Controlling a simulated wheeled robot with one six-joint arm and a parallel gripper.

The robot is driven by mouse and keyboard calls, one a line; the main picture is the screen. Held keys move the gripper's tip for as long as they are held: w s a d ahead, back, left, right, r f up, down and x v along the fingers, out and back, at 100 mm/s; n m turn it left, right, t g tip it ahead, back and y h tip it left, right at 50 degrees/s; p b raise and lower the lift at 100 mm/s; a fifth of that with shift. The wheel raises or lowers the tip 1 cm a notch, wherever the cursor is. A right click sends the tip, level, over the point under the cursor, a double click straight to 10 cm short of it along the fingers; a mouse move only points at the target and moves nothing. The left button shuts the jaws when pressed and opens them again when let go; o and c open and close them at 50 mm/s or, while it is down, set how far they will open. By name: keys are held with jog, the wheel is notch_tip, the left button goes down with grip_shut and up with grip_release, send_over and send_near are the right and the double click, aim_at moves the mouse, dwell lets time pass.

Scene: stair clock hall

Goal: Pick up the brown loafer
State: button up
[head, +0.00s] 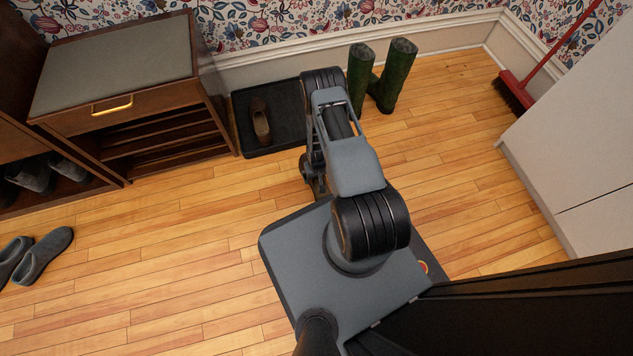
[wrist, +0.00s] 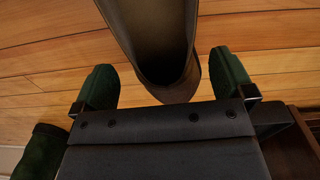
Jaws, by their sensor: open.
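A brown loafer (head: 261,121) lies on a black tray (head: 286,143) by the wall, between the wooden shoe cabinet and my arm in the head view. My gripper (wrist: 163,80) is open, with a green fingertip on each side of this shoe and gaps between. In the head view my fingers are hidden behind my arm.
Green boots (head: 397,76) stand right of the tray. The wooden cabinet (head: 150,119) stands to its left. Grey slippers (head: 46,256) lie at the far left. A red broom (head: 517,91) leans at the back right beside a white unit (head: 585,135). The floor in front is clear.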

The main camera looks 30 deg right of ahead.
aim_at(317, 181)
notch_tip(317, 181, down, 4)
jog(key=shift+w+r+b, duration=0.1)
jog(key=shift+r+b, duration=0.05)
jog(key=shift+b, duration=0.65)
jog(key=shift+c, duration=0.2)
jog(key=shift+r, duration=0.1)
jog(key=c, duration=1)
